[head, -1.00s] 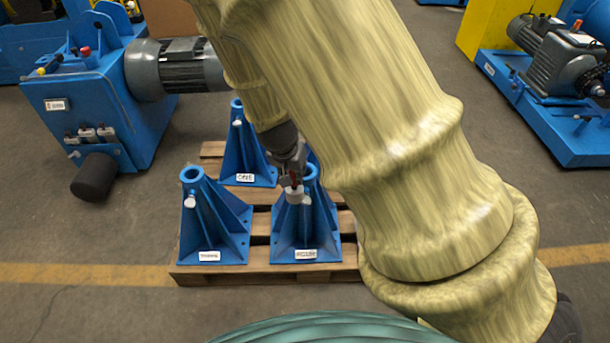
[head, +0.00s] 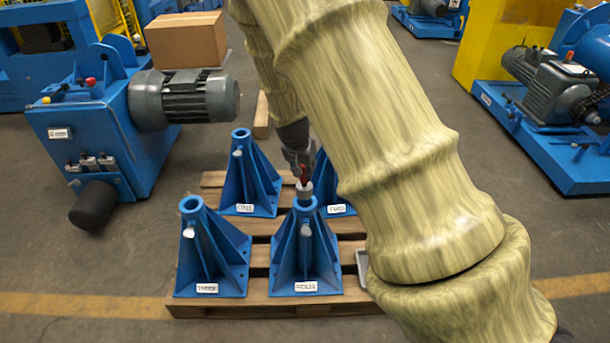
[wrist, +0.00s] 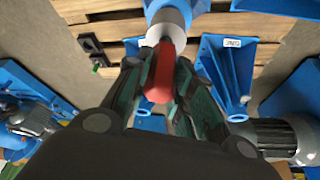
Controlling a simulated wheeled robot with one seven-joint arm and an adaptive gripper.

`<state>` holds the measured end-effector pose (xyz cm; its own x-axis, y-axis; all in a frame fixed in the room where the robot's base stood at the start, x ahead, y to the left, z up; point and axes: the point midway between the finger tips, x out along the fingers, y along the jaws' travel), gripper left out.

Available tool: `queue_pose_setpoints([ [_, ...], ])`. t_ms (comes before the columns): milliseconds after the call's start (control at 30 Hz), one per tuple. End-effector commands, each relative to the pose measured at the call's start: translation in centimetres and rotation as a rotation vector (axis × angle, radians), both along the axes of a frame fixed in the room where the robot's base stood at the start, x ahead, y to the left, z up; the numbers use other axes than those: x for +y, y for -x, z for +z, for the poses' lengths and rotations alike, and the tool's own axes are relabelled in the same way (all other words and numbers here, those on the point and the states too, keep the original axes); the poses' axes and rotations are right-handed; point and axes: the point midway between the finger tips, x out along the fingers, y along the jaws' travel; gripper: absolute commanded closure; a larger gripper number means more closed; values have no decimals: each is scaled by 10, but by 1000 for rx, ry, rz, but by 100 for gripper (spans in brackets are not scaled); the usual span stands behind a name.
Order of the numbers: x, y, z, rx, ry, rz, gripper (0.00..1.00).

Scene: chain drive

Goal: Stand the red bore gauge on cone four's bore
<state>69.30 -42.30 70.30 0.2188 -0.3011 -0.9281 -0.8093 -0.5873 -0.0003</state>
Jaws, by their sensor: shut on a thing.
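Cone four (head: 306,262) is the blue ribbed stand at the front right of the pallet, with a label that seems to read FOUR. The red bore gauge (head: 304,175) has a red handle and a pale grey round end. It stands about upright at the top of cone four, its grey end covering the bore; whether it is seated or just above, I cannot tell. My gripper (head: 301,168) is shut on the red handle from above. In the wrist view the handle (wrist: 160,75) lies between the fingers, with the grey end (wrist: 170,27) against the blue cone top (wrist: 178,5).
Three similar blue cones stand nearby: front left (head: 207,255), rear left (head: 245,180) and rear right (head: 325,180), partly hidden by my arm. All are on a wooden pallet (head: 258,254). A blue machine with a grey motor (head: 185,97) stands at the left.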

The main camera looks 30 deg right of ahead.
Motion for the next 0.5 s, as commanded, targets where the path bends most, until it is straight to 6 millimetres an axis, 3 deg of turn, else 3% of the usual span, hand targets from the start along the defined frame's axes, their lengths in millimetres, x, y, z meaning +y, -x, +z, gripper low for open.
queue_pose_setpoints([
  [267,-9,-11,-2,-1,2,0,100],
  [500,-9,-10,-25,0,0,1,100],
])
